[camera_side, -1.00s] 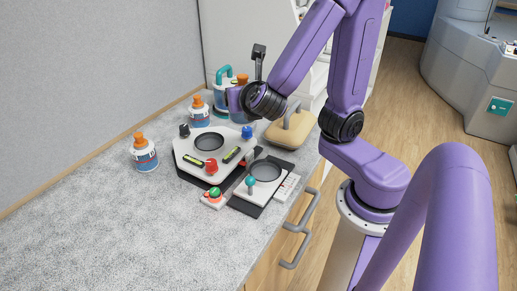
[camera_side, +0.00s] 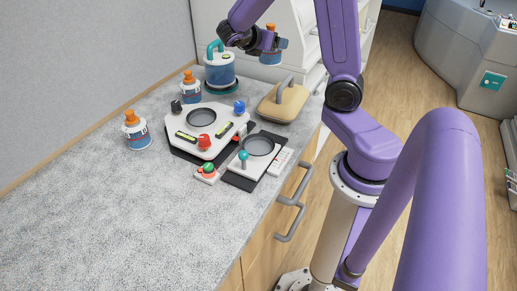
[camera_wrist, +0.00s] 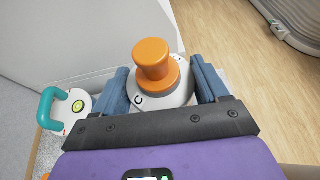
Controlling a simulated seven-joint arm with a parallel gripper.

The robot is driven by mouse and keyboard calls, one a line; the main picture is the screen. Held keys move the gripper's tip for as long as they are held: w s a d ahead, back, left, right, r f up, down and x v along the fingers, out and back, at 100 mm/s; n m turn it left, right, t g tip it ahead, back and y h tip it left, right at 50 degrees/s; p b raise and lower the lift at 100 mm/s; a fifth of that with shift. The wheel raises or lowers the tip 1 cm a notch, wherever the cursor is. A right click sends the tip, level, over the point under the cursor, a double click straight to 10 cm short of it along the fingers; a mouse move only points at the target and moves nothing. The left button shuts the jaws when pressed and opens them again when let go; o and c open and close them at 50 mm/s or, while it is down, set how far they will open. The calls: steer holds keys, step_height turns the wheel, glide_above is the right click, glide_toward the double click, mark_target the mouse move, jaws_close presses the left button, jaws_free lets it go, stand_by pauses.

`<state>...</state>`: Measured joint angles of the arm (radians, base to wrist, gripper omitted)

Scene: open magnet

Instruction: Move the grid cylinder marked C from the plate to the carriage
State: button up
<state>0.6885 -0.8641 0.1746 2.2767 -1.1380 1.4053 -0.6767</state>
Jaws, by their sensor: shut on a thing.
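My gripper (camera_side: 268,44) is shut on a grid cylinder (camera_side: 270,59) with an orange knob, held in the air above the back right of the counter. In the wrist view the cylinder (camera_wrist: 160,94) sits between the two blue fingers, and a letter C shows on its pale top. The white plate (camera_side: 178,134) stands on the counter with an empty round dark recess. The smaller white carriage (camera_side: 240,172), on a black base at the plate's right front, also has an empty round recess.
Two other orange-knobbed cylinders stand left (camera_side: 138,137) and behind the plate (camera_side: 191,93). A blue canister with a teal handle (camera_side: 220,70) and a tan block with a grey handle (camera_side: 284,103) stand at the back. The front left counter is clear.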

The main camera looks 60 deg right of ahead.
steer(key=s+f+m+g+y, duration=0.1)
steer(key=s+m+g+y, duration=0.1)
steer(key=s+m+g, duration=0.45)
steer(key=m+t+y, duration=1.2)
steer(key=m+y, duration=1.2)
steer(key=m, duration=0.9)
glide_above(259, 149)
step_height(259, 149, down, 4)
steer(key=shift+t, duration=0.25)
steer(key=shift+f, duration=4.05)
steer(key=shift+f, duration=0.25)
steer(key=o, duration=1.3)
